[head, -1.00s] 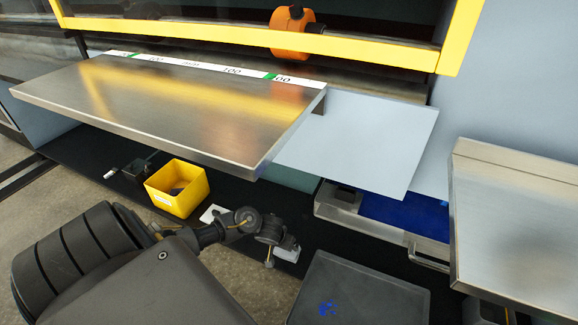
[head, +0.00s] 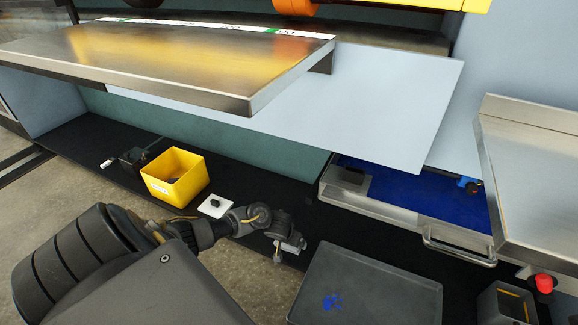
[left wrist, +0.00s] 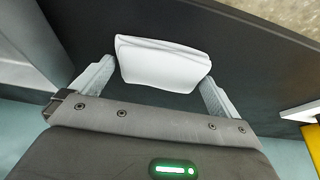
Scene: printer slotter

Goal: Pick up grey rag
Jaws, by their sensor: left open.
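The grey rag (left wrist: 162,62) shows in the left wrist view as a pale, folded cloth on a dark surface. My left gripper (left wrist: 158,73) is open, with one finger on each side of the rag. Gaps show between the rag and both fingers. In the head view my left gripper (head: 287,246) is low over the black floor strip, left of a dark grey tray. A small pale patch shows there; I cannot tell whether it is finger or rag. My right gripper is not in view.
A yellow bin (head: 174,177) and a white plate with a black knob (head: 214,206) stand left of my gripper. The dark tray (head: 390,290) has blue stains. A steel table (head: 150,62) overhangs behind. A blue-lined drawer (head: 420,229) is at right.

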